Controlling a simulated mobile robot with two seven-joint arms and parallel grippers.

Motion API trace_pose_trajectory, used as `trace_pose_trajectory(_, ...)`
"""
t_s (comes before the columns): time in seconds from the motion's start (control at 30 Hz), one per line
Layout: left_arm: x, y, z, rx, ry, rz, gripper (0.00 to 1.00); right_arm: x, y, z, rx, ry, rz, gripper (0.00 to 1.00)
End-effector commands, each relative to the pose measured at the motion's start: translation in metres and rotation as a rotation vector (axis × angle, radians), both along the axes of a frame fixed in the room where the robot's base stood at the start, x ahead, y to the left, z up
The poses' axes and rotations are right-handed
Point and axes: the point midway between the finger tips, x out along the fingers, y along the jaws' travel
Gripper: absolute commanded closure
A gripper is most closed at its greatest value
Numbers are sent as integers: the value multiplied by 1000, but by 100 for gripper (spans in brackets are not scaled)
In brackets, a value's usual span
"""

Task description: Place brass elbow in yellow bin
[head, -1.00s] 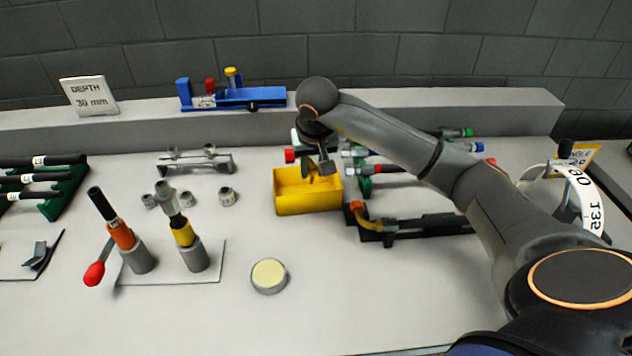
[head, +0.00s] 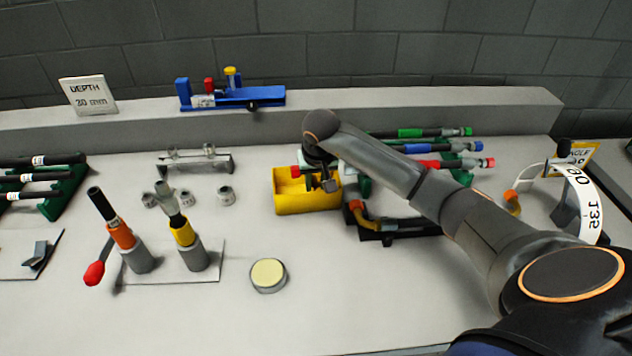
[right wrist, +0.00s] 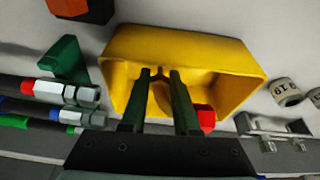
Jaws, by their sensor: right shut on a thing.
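The yellow bin (head: 308,204) stands on the bench in the middle of the head view; its open inside fills the top of the right wrist view (right wrist: 230,55). My right gripper (head: 325,184) is over the bin, fingers pointing down into it. In the right wrist view its two fingers (right wrist: 164,78) are shut on the brass elbow (right wrist: 161,94), a small brownish-yellow piece mostly hidden between them. A red piece (right wrist: 206,118) shows beside one finger; I cannot tell whether it belongs to the held part. My left gripper is out of view.
A black fixture with a yellow-orange bent tube (head: 385,232) is close to the bin's right. Hoses with coloured collars (head: 440,163) lie behind my arm. A round cream-topped button (head: 268,274) stands in front.

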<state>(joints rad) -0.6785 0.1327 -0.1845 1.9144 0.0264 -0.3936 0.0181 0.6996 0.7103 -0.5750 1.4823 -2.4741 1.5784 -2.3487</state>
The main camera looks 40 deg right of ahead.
Motion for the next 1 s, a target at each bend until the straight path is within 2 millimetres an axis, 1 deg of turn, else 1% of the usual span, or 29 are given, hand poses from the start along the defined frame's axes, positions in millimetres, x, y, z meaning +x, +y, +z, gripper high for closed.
trace_pose_trajectory(0.03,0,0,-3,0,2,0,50,0,0,-3,0,-1,0,100)
trace_pose_trajectory(0.07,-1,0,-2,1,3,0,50,0,0,-2,0,0,0,67)
trace_pose_trajectory(0.3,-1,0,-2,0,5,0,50,0,0,-1,0,0,0,41)
trace_pose_trajectory(0.53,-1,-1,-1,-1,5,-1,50,0,0,-1,0,0,0,41)
trace_pose_trajectory(0.67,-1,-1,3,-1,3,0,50,0,0,6,0,-2,0,41)
trace_pose_trajectory(0.77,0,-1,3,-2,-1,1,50,-3,1,19,-2,-4,1,41)
trace_pose_trajectory(1.0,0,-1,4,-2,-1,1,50,-18,10,70,-2,-7,1,41)
